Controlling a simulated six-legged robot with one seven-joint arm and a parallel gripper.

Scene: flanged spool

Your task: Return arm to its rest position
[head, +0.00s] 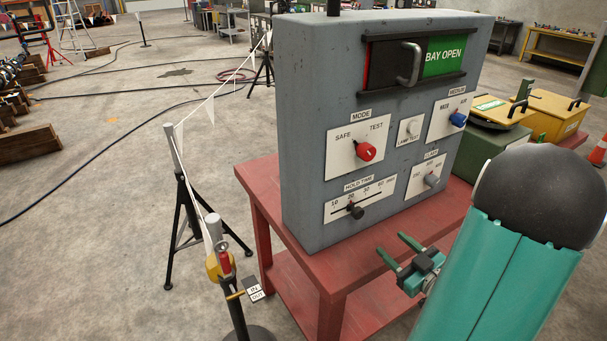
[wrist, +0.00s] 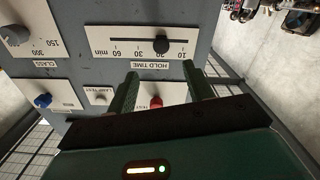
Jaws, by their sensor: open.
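My gripper (head: 399,252) is open and empty, in front of the lower right of a grey control box (head: 304,120). In the wrist view the two green fingers (wrist: 162,90) stand apart, with the hold time slider (wrist: 161,46) beyond them and nothing between them. In the head view that slider's black knob (head: 356,211) sits near the 20 mark. The red mode knob (head: 365,151) is on the panel above it. My teal arm covers the right part of the table.
The box stands on a red table (head: 262,176). Green and yellow cases (head: 499,112) are to its right. A rope barrier post (head: 222,262) with an in/out tag (head: 255,290) stands left of the table. Cables cross the open floor at left.

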